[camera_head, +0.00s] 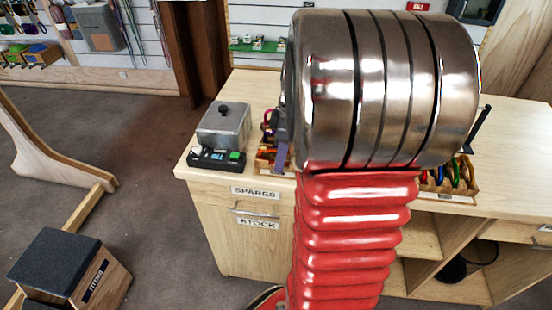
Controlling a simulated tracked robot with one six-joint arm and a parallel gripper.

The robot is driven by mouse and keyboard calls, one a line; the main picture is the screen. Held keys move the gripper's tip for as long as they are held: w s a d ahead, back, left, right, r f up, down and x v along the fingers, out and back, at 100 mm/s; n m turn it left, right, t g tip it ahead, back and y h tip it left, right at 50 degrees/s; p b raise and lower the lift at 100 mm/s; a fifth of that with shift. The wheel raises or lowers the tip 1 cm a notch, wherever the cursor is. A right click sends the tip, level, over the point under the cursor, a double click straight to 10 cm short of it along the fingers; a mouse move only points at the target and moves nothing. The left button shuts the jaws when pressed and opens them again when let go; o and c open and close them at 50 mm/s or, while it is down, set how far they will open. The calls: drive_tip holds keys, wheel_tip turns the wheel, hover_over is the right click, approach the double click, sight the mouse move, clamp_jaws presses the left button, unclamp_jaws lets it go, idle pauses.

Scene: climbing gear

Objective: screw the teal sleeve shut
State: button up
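I cannot make out the teal sleeve in the head view. My own arm, a banded chrome link above red ribbed bellows, fills the middle and hides much of the counter. My gripper does not show; it may be behind the chrome link. A wooden tray (265,165) holding coloured gear, partly hidden, sits left of my arm. A grey-purple upright piece shows just beside the link, too unclear to name. Another wooden tray (447,197) with several coloured carabiners (455,174) stands right of my arm.
A grey metal box (223,126) stands by a black device with a green display (216,158) on the counter's (200,176) left end. A black-topped step (70,270) is on the floor at lower left. Grey floor (130,130) is clear between.

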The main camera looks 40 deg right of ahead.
drive_tip(key=shift+r, duration=1.1)
drive_tip(key=shift+w+d, duration=0.45)
drive_tip(key=shift+d, duration=0.1)
drive_tip(key=shift+r, duration=0.15)
wheel_tip(320, 180, up, 10)
idle(1.0)
idle(0.6)
